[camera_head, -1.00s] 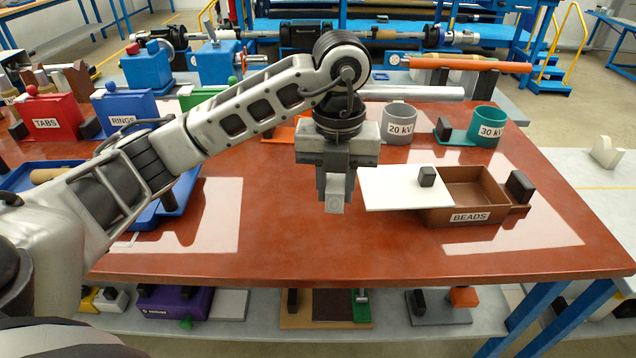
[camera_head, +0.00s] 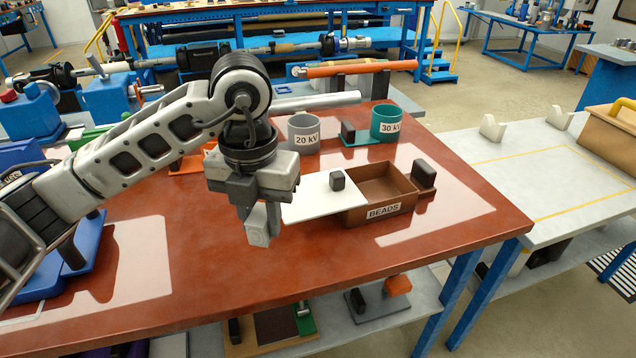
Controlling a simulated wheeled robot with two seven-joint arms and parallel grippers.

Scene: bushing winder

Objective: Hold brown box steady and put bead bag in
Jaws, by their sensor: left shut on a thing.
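The brown box (camera_head: 408,202), labelled BEADS, stands on the red-brown table. A white lid (camera_head: 308,198) with a black knob lies slid off to its left, and the visible inside of the box looks empty. A black block handle stands at its right end. My left gripper (camera_head: 258,208) points down, left of the lid, shut on a small pale grey-white bag (camera_head: 257,229) with a faint round mark. The bag hangs between the fingers, apart from the box. My right gripper is not in view.
A grey 20 kV cup (camera_head: 303,138) and a green 30 kV cup (camera_head: 386,124) stand behind the box. Blue trays are at the left. A grey side table (camera_head: 545,180) with a brown crate (camera_head: 612,140) stands to the right. The front of the table is clear.

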